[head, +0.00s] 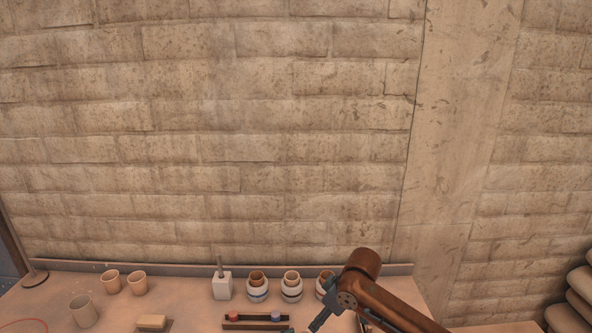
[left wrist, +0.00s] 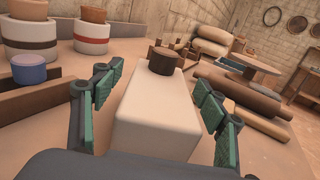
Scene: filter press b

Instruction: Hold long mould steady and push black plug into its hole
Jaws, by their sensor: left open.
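In the left wrist view the long mould (left wrist: 155,105) is a pale cream block running away from me. The black plug (left wrist: 160,61), a dark brownish cylinder, stands up from its top at the far end. I cannot tell how deep it sits, and the hole is hidden. My left gripper (left wrist: 161,80) is open, its green-padded fingers on either side of the mould, with gaps visible towards their tips. I do not make out the mould there.
A dark rack (head: 256,327) holds a red and a blue plug. Behind it stand a white block with a grey rod (head: 222,288) and several banded jars (head: 291,294). Cups (head: 110,280) and a tan block (head: 152,322) are on the left. Sacks (left wrist: 213,48) lie beyond the mould.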

